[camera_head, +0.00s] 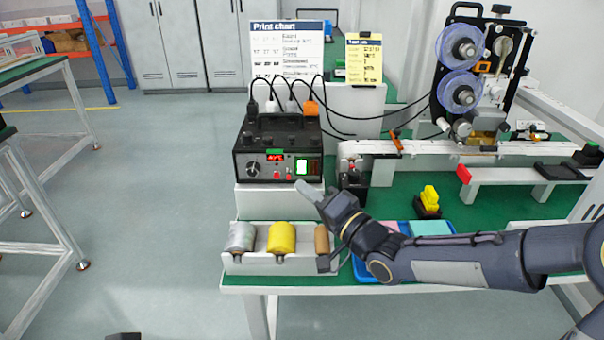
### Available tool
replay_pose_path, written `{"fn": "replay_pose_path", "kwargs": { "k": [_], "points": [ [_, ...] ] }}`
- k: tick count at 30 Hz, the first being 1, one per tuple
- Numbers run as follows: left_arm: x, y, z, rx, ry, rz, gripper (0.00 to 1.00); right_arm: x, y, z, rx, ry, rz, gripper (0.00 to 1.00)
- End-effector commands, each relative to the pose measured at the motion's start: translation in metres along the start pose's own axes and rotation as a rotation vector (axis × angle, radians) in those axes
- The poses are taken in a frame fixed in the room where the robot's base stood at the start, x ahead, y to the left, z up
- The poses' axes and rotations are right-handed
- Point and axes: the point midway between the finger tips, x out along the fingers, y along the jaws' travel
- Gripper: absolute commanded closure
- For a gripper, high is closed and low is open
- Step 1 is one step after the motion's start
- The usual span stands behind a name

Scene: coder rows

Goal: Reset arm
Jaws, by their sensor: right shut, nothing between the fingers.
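My right arm reaches in from the right across the front of the green-topped table (480,210). My right gripper (308,191) is shut and empty. Its tip is in front of the black control box (279,148) and above the white holder (262,264). The holder carries a grey roll (241,237), a yellow roll (282,238) and a brown roll (321,240). The gripper appears apart from the rolls. My left gripper cannot be made out; only a small dark piece shows at the bottom edge.
A coder machine with blue reels (462,70) stands at the back right, beside a white rail (440,148). A yellow-and-black stamp (428,203) and a blue tray (365,268) lie near my right arm. Open floor (160,220) is on the left.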

Motion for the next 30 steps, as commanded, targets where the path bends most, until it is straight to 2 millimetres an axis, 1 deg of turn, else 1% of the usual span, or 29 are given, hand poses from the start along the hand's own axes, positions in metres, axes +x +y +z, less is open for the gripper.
{"fn": "replay_pose_path", "kwargs": {
  "k": [4, 14, 17, 19, 20, 23, 24, 25, 26, 27, 29, 30],
  "points": [
    [0.001, -0.001, 0.001, 0.0, 0.0, 0.0, 0.4, -0.006, -0.004, 0.005, -0.001, 0.0, 0.0, 1.0],
    [0.001, -0.001, 0.001, 0.0, 0.0, 0.0, 0.4, -0.007, -0.005, 0.004, -0.003, 0.001, 0.003, 1.0],
    [0.001, 0.0, 0.001, 0.0, 0.0, 0.0, 0.4, -0.015, -0.001, -0.002, -0.048, 0.008, 0.057, 1.0],
    [0.001, 0.0, 0.001, 0.0, 0.0, 0.0, 0.4, -0.03, 0.006, -0.012, -0.118, 0.018, 0.151, 1.0],
    [0.001, 0.0, 0.001, 0.0, 0.0, 0.0, 0.4, -0.039, 0.01, -0.017, -0.157, 0.021, 0.205, 1.0],
    [0.001, 0.0, 0.001, 0.0, 0.0, 0.0, 0.4, -0.087, 0.026, -0.036, -0.287, 0.02, 0.435, 1.0],
    [0.001, -0.001, 0.001, 0.0, 0.0, 0.0, 0.4, -0.113, 0.033, -0.041, -0.327, 0.008, 0.535, 1.0],
    [0.001, -0.001, 0.001, 0.0, 0.0, 0.0, 0.4, -0.132, 0.037, -0.043, -0.351, -0.005, 0.605, 1.0],
    [0.001, -0.001, 0.001, 0.0, 0.0, 0.0, 0.4, -0.152, 0.041, -0.043, -0.369, -0.022, 0.672, 1.0],
    [0.001, -0.001, 0.001, 0.0, 0.0, 0.0, 0.4, -0.178, 0.044, -0.041, -0.382, -0.051, 0.751, 1.0],
    [0.001, -0.001, 0.001, 0.0, 0.0, 0.0, 0.4, -0.213, 0.048, -0.034, -0.387, -0.101, 0.846, 1.0],
    [0.001, -0.001, 0.001, 0.0, 0.0, 0.0, 0.4, -0.233, 0.049, -0.026, -0.383, -0.138, 0.893, 1.0]
  ]
}}
